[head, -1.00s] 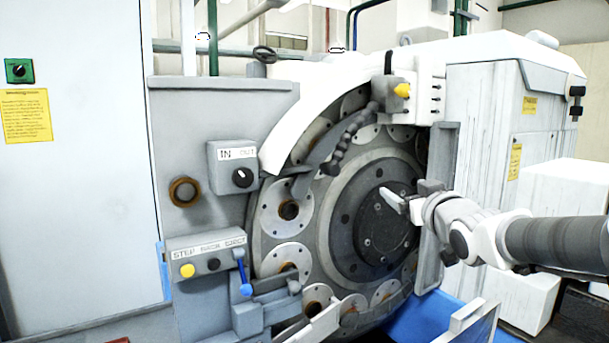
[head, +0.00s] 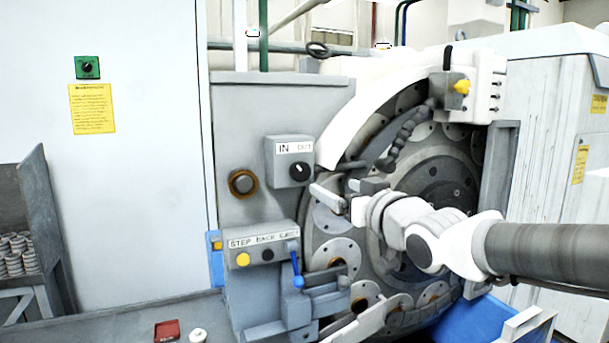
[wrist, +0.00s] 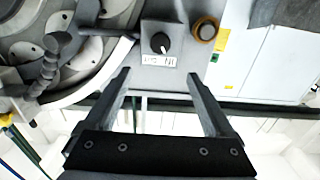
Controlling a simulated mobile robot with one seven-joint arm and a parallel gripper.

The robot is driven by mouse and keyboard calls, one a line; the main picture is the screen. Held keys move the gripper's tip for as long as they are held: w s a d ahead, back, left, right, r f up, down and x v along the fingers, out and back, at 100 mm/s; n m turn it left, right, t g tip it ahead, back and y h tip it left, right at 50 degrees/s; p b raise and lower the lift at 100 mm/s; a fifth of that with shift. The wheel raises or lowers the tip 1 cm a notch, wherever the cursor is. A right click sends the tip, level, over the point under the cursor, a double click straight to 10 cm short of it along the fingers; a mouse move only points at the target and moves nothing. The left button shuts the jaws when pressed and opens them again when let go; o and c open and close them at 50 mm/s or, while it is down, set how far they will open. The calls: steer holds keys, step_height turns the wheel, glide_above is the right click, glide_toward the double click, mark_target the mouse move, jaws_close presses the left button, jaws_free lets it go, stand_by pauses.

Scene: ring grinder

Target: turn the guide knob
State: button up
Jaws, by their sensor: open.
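A black round knob (head: 299,170) with a white mark sits on a grey box (head: 273,150) labelled IN and OUT, on the machine's front. In the wrist view the same knob (wrist: 160,42) appears upside down, beyond and between my fingertips, with its label below it. My gripper (head: 346,192) is open and empty, to the right of and a little below the knob in the head view. In the wrist view my gripper's (wrist: 158,77) two fingers are spread apart and nothing is between them. The fingers look clear of the box.
A brown-ringed round button (head: 242,183) is left of the box. Below is a STEP, BACK, EJECT panel (head: 262,245) with a blue lever (head: 297,270). A segmented black hose (head: 408,135) hangs before the large disc. A green switch box (head: 87,67) is on the far-left wall.

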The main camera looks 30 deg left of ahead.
mark_target(302, 170)
steer(key=p+x, duration=0.1)
steer(key=x, duration=1.3)
steer(key=shift+s, duration=0.1)
steer(key=shift+x, duration=0.85)
